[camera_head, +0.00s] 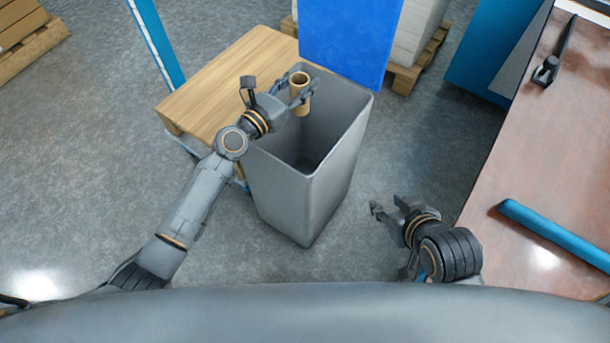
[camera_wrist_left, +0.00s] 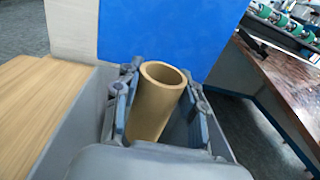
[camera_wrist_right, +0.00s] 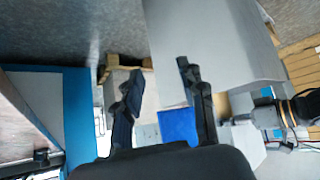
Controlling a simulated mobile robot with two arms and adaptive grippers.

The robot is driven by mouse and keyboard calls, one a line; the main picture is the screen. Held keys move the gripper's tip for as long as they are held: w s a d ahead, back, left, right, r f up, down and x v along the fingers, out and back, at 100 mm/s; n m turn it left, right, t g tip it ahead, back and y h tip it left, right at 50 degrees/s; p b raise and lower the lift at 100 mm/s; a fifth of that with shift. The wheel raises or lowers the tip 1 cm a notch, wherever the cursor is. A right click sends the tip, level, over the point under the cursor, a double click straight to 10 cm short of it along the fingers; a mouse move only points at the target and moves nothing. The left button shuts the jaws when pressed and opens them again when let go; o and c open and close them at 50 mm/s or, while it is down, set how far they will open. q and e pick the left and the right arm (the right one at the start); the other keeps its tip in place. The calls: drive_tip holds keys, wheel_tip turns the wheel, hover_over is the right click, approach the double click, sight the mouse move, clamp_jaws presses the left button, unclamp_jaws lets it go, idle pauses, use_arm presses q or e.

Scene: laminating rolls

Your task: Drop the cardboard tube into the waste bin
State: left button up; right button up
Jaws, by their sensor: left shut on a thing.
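The cardboard tube (camera_head: 300,93) is a short brown hollow cylinder, held roughly upright over the opening of the waste bin. It also shows in the left wrist view (camera_wrist_left: 155,104), between the fingers. My left gripper (camera_head: 301,92) is shut on the tube. The waste bin (camera_head: 318,190) is tall, grey and open-topped, and its visible inside looks empty. My right gripper (camera_head: 392,207) is to the right of the bin, apart from it, with its fingers spread and nothing between them; the right wrist view (camera_wrist_right: 163,98) shows the same.
A wooden-topped table (camera_head: 220,82) stands left of the bin. A blue panel (camera_head: 350,40) rises behind it. A brown workbench (camera_head: 545,140) with a blue bar (camera_head: 555,233) is at the right. Floor between the bin and workbench is clear apart from my right arm.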

use_arm(q)
drive_tip(key=shift+f+b, duration=0.65)
drive_tip(key=shift+f, duration=0.05)
drive_tip(key=shift+f+b, duration=0.7)
use_arm(e)
drive_tip(key=w+a+r+t+y, duration=0.2)
drive_tip(key=w+a+r+t, duration=0.1)
drive_tip(key=w+r+t, duration=0.5)
wheel_tip(320, 180, up, 4)
drive_tip(key=shift+a+f, duration=0.25)
drive_tip(key=shift+a, duration=0.15)
use_arm(q)
drive_tip(key=o, duration=1.1)
drive_tip(key=shift+f, duration=0.1)
drive_tip(key=shift+c, duration=0.2)
wheel_tip(320, 180, up, 10)
